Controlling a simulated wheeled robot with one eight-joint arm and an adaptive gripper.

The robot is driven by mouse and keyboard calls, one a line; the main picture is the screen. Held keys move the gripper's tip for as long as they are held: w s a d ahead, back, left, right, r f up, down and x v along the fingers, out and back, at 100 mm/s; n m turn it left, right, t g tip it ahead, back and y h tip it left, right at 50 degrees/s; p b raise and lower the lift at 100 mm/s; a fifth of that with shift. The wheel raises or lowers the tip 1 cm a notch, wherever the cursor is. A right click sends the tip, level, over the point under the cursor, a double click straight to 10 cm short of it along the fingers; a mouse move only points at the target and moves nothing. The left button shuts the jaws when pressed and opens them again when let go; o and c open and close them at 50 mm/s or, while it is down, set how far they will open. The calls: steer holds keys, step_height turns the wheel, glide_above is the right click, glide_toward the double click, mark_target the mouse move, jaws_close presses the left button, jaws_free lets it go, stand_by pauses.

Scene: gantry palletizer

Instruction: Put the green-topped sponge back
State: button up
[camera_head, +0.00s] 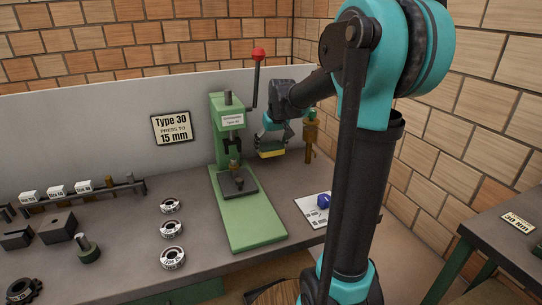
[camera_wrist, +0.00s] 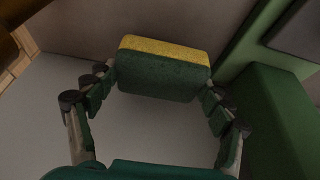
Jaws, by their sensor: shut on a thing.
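The sponge (camera_wrist: 160,75) has a yellow layer and a dark green layer. In the wrist view it sits between the fingertips of my gripper (camera_wrist: 158,90), which is shut on its two ends. In the head view the sponge (camera_head: 271,154) shows as a yellow edge under my gripper (camera_head: 272,145), just right of the green press. It appears to be held above the bench, though the exact height is hard to tell. Its green side is hardly visible in the head view.
The green press (camera_head: 229,130) with its red-knobbed lever stands beside my gripper. A brass-coloured post with a green top (camera_head: 310,135) is close on the right. A white card with a blue item (camera_head: 323,201) lies on the bench. Several labelled rings (camera_head: 171,230) lie left of the press.

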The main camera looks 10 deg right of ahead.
mark_target(271, 155)
steer(key=shift+f, duration=2.2)
steer(key=o, duration=1.4)
steer(key=shift+f, duration=0.1)
steer(key=shift+o, duration=0.2)
steer(key=v, duration=1.2)
steer(key=shift+d, duration=0.1)
